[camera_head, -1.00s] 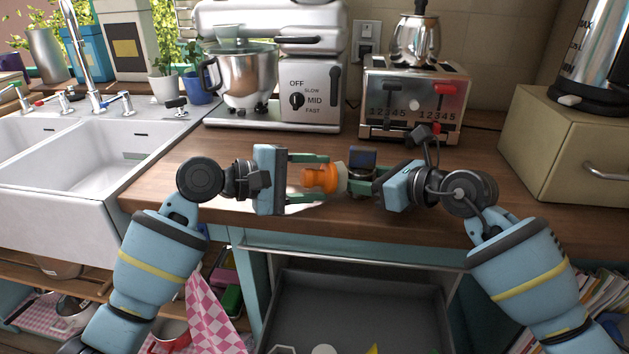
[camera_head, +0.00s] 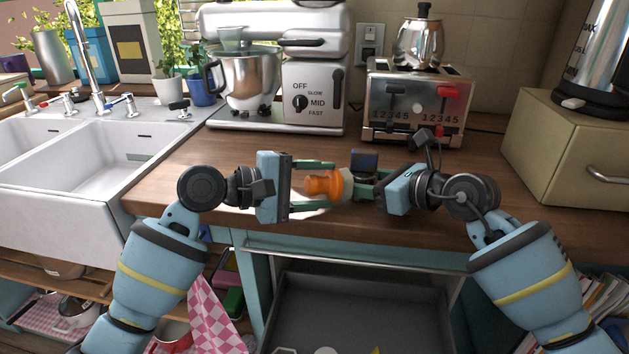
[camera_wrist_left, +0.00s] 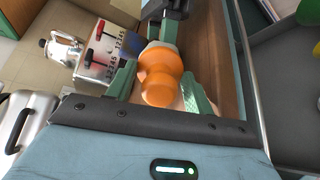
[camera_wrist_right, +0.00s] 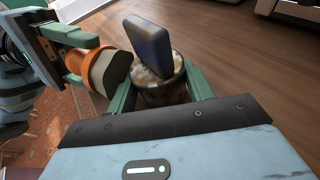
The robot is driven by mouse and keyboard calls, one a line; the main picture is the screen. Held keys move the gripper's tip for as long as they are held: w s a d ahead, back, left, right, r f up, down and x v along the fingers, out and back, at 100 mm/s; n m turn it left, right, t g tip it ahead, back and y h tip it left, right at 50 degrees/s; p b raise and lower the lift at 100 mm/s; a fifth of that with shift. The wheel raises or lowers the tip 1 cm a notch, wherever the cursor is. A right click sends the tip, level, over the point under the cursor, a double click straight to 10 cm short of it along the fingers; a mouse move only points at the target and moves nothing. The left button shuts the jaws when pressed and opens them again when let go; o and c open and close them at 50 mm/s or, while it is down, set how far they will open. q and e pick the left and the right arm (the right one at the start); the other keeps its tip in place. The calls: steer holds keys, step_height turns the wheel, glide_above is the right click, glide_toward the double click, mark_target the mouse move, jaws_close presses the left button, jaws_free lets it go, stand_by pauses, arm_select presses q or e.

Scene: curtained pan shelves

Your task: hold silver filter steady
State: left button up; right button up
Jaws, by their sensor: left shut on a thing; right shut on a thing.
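The silver filter (camera_wrist_right: 160,90) looks like a small round metal cup with a mottled surface, between the fingers of my right gripper (camera_wrist_right: 157,98). A dark blue block (camera_wrist_right: 148,42) stands up at it; I cannot tell whether they are joined. In the head view my right gripper (camera_head: 364,183) is shut on the filter, which is mostly hidden there. My left gripper (camera_head: 333,187) is shut on an orange knob-like thing (camera_head: 319,185) with a pale end, which faces the filter. The orange thing also fills the middle of the left wrist view (camera_wrist_left: 160,78). I cannot tell whether it touches the filter.
Both grippers are over the front of the wooden counter (camera_head: 230,160). A mixer (camera_head: 312,95) and a toaster (camera_head: 415,105) stand behind. A sink (camera_head: 120,150) is at left, a beige box (camera_head: 565,150) at right. An open grey drawer (camera_head: 350,300) lies below.

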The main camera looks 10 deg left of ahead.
arm_select(q)
steer(key=shift+w+a, duration=0.4)
steer(key=shift+w, duration=0.2)
steer(key=shift+w+a, duration=0.35)
steer(key=shift+w, duration=0.25)
steer(key=shift+s+d, duration=0.45)
steer(key=shift+s, duration=0.15)
steer(key=shift+s+d, duration=0.4)
steer(key=shift+s, duration=0.2)
steer(key=shift+w, duration=0.1)
steer(key=shift+w+a, duration=0.35)
steer(key=shift+w, duration=0.3)
steer(key=shift+w+a, duration=0.3)
steer(key=shift+w, duration=0.3)
steer(key=shift+s+d, duration=0.35)
steer(key=shift+s, duration=0.35)
steer(key=shift+s+d, duration=0.35)
steer(key=shift+s, duration=0.35)
